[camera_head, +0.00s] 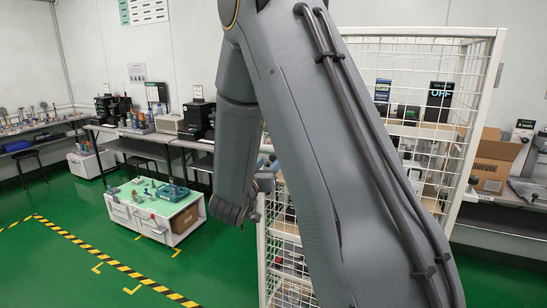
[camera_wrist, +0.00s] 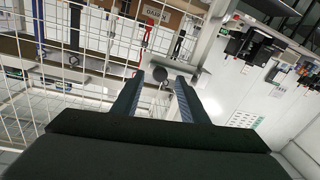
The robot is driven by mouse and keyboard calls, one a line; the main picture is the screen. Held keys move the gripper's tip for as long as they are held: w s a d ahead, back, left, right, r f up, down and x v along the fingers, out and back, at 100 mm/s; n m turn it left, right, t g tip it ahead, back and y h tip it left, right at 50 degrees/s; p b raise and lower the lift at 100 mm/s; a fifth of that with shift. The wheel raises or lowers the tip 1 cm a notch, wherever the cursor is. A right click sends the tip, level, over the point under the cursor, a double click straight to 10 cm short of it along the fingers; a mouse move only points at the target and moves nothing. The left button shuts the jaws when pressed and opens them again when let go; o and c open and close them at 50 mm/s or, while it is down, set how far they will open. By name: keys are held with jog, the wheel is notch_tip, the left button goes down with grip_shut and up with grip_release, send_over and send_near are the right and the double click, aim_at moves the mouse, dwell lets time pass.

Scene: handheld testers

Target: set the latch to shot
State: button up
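In the wrist view my gripper (camera_wrist: 160,79) is open, its two dark fingers apart. A round grey knob (camera_wrist: 160,74) shows between the fingertips, with a grey bar beside it at the edge of the white mesh cage. It looks like the latch, but I cannot tell its position or whether the fingers touch it. In the head view my arm covers the middle, and the latch is hidden behind it.
The white mesh cage (camera_head: 487,110) stands right of and behind my arm, with boxes and signs behind its wires. A low white cart (camera_head: 150,222) with tools stands on the green floor at left. Benches line the back wall.

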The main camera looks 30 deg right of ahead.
aim_at(273, 159)
jog(key=shift+p+x, duration=0.65)
jog(key=shift+x, duration=2.15)
grip_shut()
